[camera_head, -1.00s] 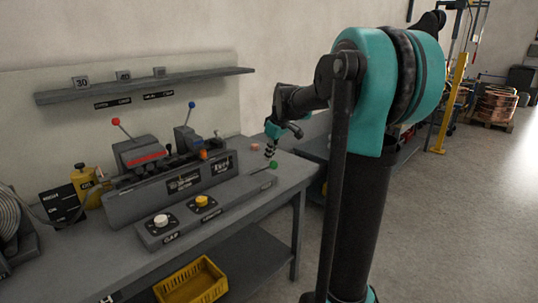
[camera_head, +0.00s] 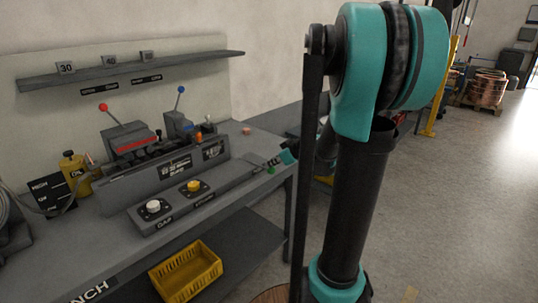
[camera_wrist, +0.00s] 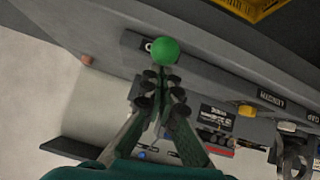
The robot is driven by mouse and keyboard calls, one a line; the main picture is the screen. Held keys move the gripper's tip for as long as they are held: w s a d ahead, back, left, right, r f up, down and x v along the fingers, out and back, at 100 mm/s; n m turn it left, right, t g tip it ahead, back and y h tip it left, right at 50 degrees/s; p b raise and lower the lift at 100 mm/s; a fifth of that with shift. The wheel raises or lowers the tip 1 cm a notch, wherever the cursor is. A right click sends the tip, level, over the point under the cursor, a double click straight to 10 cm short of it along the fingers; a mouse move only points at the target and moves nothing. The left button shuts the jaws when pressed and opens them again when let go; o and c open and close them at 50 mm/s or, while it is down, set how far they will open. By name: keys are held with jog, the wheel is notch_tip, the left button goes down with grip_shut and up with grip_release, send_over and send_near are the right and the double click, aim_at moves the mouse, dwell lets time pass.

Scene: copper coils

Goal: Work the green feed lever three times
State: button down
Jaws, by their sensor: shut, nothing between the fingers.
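The green feed lever's round knob (camera_head: 271,169) is at the right end of the long button panel on the bench. In the wrist view the green knob (camera_wrist: 164,51) is just beyond my fingertips. My gripper (camera_head: 275,161) is shut and empty, with its tips close against the knob on its upper right side. In the wrist view my two fingers (camera_wrist: 160,78) come together right by the knob; I cannot tell whether they touch it. The lever's shaft is mostly hidden in the wrist view.
The panel carries a white button (camera_head: 153,206) and a yellow button (camera_head: 194,186). Behind it stands a grey machine with a red-knobbed lever (camera_head: 103,107) and a blue-knobbed lever (camera_head: 181,89). A yellow crate (camera_head: 186,274) is below the bench. Open floor lies to the right.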

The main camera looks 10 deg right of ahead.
aim_at(273, 173)
jog(key=shift+s+d+f+t, duration=0.1)
jog(key=shift+f+t, duration=0.1)
jog(key=shift+f, duration=0.25)
jog(key=shift+s+d+f+t, duration=0.1)
jog(key=shift+f+t, duration=0.1)
jog(key=shift+f, duration=0.2)
jog(key=shift+s+f, duration=0.15)
jog(key=shift+f, duration=0.75)
jog(key=shift+s+f, duration=0.1)
jog(key=shift+f, duration=0.05)
jog(key=shift+s+f, duration=0.1)
jog(key=shift+s, duration=0.05)
